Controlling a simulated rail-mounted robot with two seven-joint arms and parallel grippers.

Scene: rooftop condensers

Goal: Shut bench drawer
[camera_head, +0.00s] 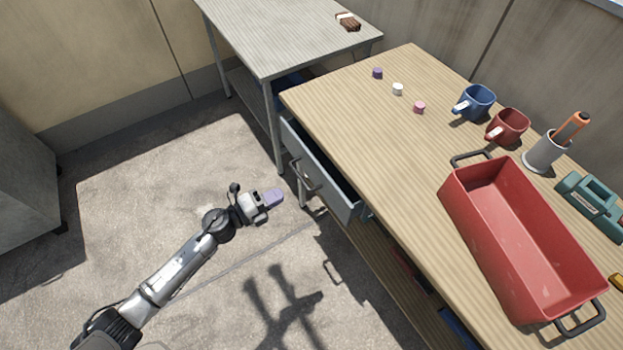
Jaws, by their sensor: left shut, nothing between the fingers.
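The bench (395,155) has a light wooden top and stands at the right. Its grey drawer (322,187) sticks out from the front below the top, partly open, with a dark gap showing between its front and the bench. A handle (304,177) is on the drawer front. My left gripper (275,197) is shut and empty, with purple-grey fingertips. In the picture it is just left of the drawer front and handle, apart from them, above the concrete floor. My right gripper is not in view.
On the bench stand a red tray (462,200), a blue mug (474,103), a red mug (507,127), a cup with a tool (545,152) and several small pegs. A grey table (275,35) stands behind. Floor (150,190) at left is clear.

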